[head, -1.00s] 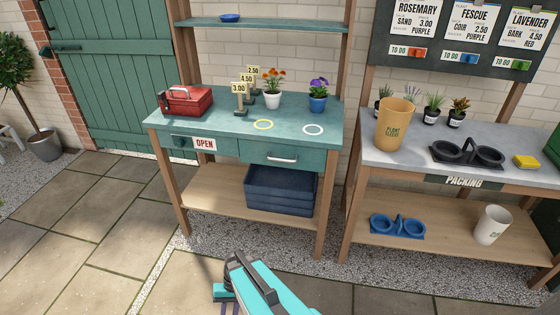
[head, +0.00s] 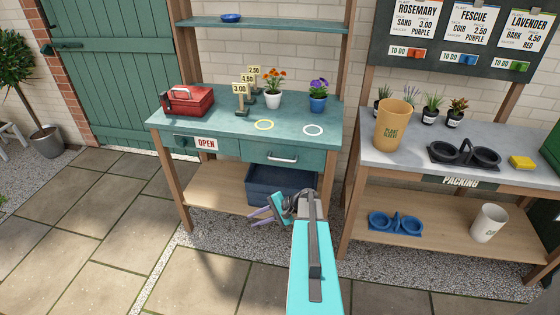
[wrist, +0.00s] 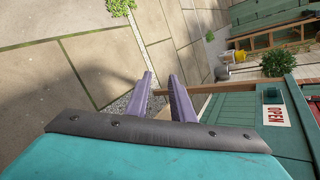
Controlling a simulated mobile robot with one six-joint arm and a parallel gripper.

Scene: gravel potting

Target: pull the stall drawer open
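The stall drawer (head: 258,151) is a teal front under the right half of the stall counter, with a silver bar handle (head: 282,158). It looks shut, flush with the frame. My gripper (head: 258,212) is in front of the stall, lower in the picture than the handle and apart from it. Its purple fingers point left and are spread, with nothing between them. In the wrist view the two fingers (wrist: 161,92) stand apart over paving and gravel. The OPEN sign (wrist: 276,115) and the stall's teal front show at the right there; the drawer handle does not.
A dark blue crate (head: 262,187) stands on the stall's lower shelf, partly hidden by my arm. A red toolbox (head: 190,101), price signs and two flower pots stand on the counter. The packing bench (head: 385,150) is close on the right.

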